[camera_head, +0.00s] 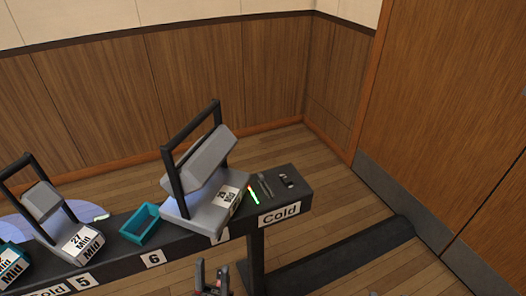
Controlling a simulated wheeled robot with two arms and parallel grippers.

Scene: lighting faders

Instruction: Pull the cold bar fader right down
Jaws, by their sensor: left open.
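A dark bar (190,243) runs across the view, with a white "Cold" label (280,214) on the front of its right end. On top of that end are a small grey slotted strip (265,186) and a black piece with a pale mark (287,181), which looks like the fader's cap. A lit strip (252,195), mostly green with red at one end, lies left of them. My left gripper (212,276) is at the bottom edge, open and empty, below and left of the label, apart from the controls. My right gripper is out of view.
A grey lamp (205,160) in a black yoke, with a "Mid" label, stands just left of the controls. A teal tray (140,224) and another lamp (41,202) sit farther left.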

